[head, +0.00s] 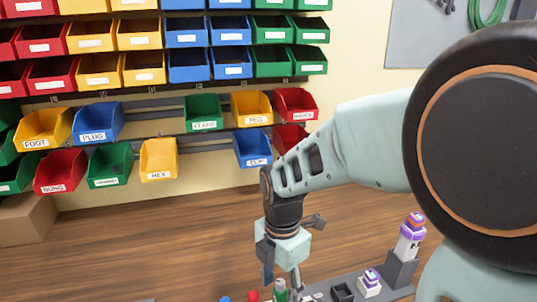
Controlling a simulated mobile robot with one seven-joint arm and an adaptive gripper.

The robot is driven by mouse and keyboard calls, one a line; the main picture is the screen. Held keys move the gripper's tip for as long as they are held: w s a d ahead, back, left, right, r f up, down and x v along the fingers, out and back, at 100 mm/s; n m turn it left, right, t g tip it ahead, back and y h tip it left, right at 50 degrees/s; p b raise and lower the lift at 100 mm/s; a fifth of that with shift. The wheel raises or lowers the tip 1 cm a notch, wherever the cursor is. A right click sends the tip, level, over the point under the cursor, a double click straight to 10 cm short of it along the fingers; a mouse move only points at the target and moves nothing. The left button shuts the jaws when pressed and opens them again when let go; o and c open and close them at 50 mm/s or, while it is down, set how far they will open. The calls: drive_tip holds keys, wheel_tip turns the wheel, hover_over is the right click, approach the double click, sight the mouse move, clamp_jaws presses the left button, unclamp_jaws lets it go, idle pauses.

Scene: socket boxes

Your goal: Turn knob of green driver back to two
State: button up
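My gripper (282,281) hangs pointing down at the bottom middle of the head view, under the pale arm. Its two fingers stand apart. A green driver (280,289) shows between and just below the fingers, upright, at the lower edge of the picture. I see a small gap on either side of it, and no clear contact. Its lower part is cut off by the picture edge. The knob's marks, and so its setting, are too small to read.
A grey bench strip (318,292) runs along the bottom right, with a dark square socket (342,292), a small white-and-purple piece (369,282) and a tall white-and-purple driver (410,237) on a grey block. Red and blue tops show left of the gripper. Labelled bins (107,164) hang behind.

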drive_tip(key=shift+f, duration=0.1)
drive_tip(key=shift+c, duration=0.2)
idle(0.4)
drive_tip(key=c, duration=1.2)
drive_tip(key=shift+o, duration=0.2)
drive_tip(key=shift+p, duration=0.35)
